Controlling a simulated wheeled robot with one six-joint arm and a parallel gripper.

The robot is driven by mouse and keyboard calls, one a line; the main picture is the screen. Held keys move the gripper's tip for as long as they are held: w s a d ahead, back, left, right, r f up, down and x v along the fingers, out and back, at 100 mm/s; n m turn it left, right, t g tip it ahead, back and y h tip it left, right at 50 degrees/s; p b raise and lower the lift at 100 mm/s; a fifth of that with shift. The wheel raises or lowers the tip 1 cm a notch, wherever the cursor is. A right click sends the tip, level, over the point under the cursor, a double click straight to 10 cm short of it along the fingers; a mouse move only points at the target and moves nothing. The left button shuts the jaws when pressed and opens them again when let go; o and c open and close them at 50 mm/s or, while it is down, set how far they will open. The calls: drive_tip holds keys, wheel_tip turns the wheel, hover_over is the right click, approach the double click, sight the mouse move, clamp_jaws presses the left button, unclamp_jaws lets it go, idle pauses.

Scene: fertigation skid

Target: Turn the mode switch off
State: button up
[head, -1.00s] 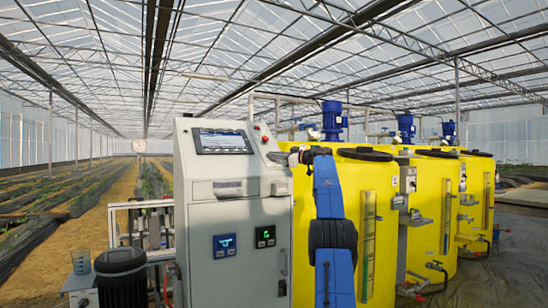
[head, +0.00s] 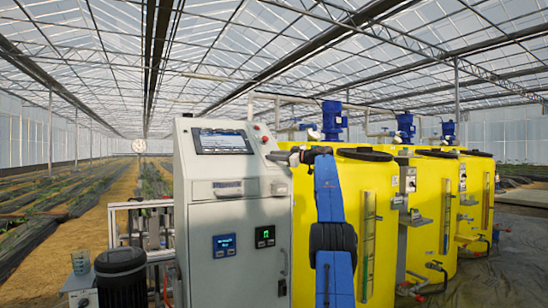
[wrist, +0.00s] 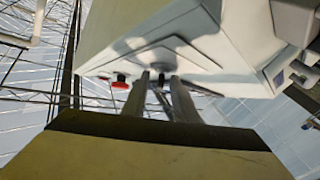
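In the wrist view my two fingers (wrist: 162,86) reach up to the cabinet, visibly apart. A dark knob (wrist: 160,76) shows between their tips; I cannot tell whether they touch it. The red button (wrist: 121,82) is to their left.
A screen (head: 222,141) is on the cabinet's upper face, with two small lit displays, one blue (head: 224,245) and one green (head: 265,237), lower down. Yellow tanks (head: 375,220) stand close behind my arm. A black motor (head: 122,279) is at lower left.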

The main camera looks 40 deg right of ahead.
drive_tip(key=shift+s, duration=0.1)
drive_tip(key=v, duration=1.7)
drive_tip(key=shift+f, duration=0.2)
drive_tip(key=shift+s+d, duration=0.1)
